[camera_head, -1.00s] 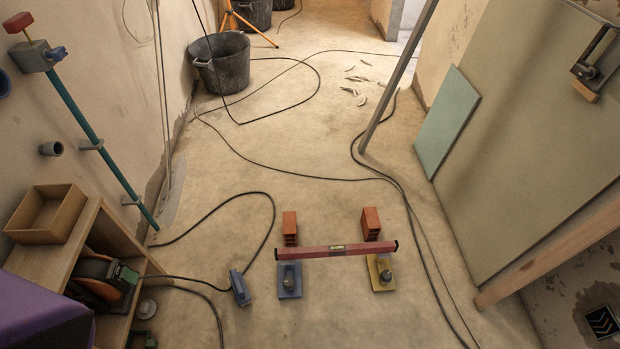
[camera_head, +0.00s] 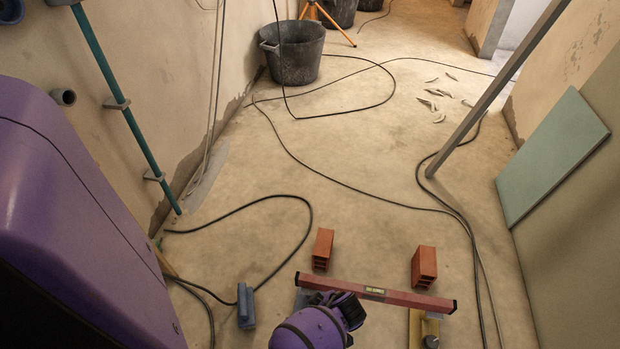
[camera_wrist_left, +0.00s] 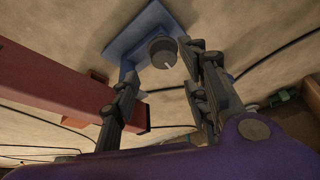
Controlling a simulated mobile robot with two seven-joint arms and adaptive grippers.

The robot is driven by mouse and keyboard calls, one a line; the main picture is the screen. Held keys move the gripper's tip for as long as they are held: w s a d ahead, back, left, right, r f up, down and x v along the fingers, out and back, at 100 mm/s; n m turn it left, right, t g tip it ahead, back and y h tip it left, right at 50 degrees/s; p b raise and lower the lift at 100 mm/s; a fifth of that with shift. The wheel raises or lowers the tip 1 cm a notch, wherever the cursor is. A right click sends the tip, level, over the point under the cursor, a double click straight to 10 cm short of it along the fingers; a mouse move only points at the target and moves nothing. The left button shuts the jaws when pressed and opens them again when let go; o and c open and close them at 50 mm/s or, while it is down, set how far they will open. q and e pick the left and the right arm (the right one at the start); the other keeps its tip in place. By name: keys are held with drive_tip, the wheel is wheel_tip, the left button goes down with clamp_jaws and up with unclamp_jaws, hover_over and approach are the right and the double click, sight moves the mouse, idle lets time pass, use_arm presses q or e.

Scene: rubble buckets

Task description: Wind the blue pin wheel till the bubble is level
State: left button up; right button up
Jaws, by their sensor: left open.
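The red spirit level (camera_head: 400,298) spans the blue and yellow plates; its small green-yellow vial (camera_head: 373,290) shows, but the bubble is too small to read. The blue plate (camera_head: 303,298) is mostly hidden behind my left wrist in the head view. In the left wrist view the blue plate (camera_wrist_left: 125,38) carries a dark grey round wheel (camera_wrist_left: 163,50) with a light pin. My left gripper (camera_wrist_left: 160,72) is open, its fingers on either side of the wheel's line, apparently short of it. The red level (camera_wrist_left: 60,88) lies left of the fingers. My right gripper is out of view.
The yellow plate (camera_head: 416,325) supports the right end of the level. Two orange bricks (camera_head: 322,248) (camera_head: 424,266) stand behind it. A blue tool (camera_head: 246,306) with a black cable lies left. A grey prop (camera_head: 490,95) leans right; open floor lies beyond.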

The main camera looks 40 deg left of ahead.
use_arm(q)
drive_tip(key=b+x, duration=0.2)
drive_tip(key=x, duration=0.3)
drive_tip(key=shift+f, duration=0.35)
drive_tip(key=shift+a+f+b, duration=0.3)
drive_tip(key=shift+f+b, duration=0.1)
drive_tip(key=shift+w, duration=0.15)
drive_tip(key=c, duration=1)
